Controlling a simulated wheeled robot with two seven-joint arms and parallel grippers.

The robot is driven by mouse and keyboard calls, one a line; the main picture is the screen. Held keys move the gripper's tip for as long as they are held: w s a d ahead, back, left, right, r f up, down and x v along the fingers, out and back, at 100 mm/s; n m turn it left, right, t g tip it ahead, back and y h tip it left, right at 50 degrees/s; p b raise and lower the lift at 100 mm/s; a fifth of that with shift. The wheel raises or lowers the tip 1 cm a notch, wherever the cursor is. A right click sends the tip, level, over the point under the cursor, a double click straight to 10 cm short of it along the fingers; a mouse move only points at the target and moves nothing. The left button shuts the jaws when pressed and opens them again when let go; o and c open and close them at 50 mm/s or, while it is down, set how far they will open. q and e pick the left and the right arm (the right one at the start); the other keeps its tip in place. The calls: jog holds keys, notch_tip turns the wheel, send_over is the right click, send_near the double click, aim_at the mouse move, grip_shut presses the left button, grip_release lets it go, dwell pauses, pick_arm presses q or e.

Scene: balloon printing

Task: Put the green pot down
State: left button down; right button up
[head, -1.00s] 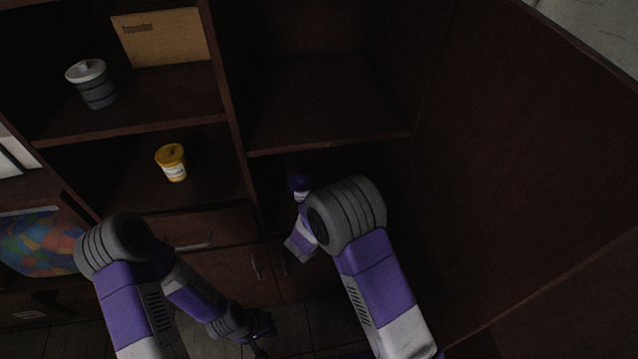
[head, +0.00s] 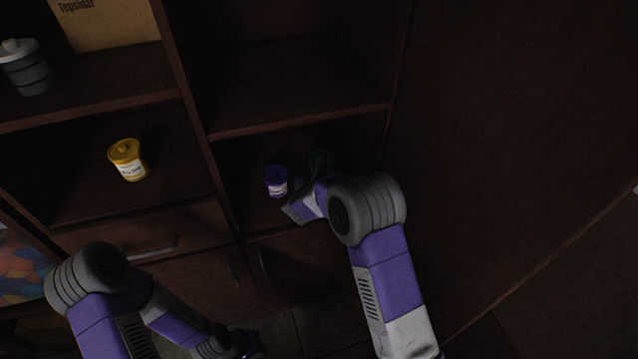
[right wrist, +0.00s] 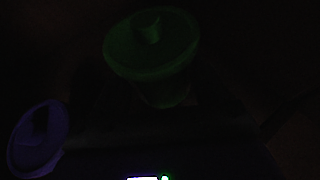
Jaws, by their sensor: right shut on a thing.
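The green pot (head: 320,158) is dim in the lower right shelf compartment, partly hidden by my right arm in the head view. In the right wrist view the green pot (right wrist: 150,48) has a round lid with a knob and sits in front of my right gripper (head: 315,172), which is shut on it. I cannot tell whether its base touches the shelf. A purple pot (head: 276,181) stands just left of it, and also shows in the right wrist view (right wrist: 38,138). My left gripper (head: 250,347) is low at the bottom edge, and its fingers are too dark to read.
A grey pot (head: 25,68) and a cardboard box (head: 108,22) are on the shelf above. A tall side panel (head: 500,130) bounds the right.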

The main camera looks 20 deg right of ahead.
notch_tip(320, 180, down, 4)
jog(key=shift+r+b, duration=0.2)
jog(key=shift+b, duration=0.3)
jog(key=shift+r, duration=0.1)
jog(key=o, duration=1.2)
jog(key=shift+s+a+r, duration=0.15)
jog(key=shift+s, duration=0.1)
jog(key=p+v, duration=0.3)
jog(key=v, duration=0.8)
jog(key=shift+s, duration=0.15)
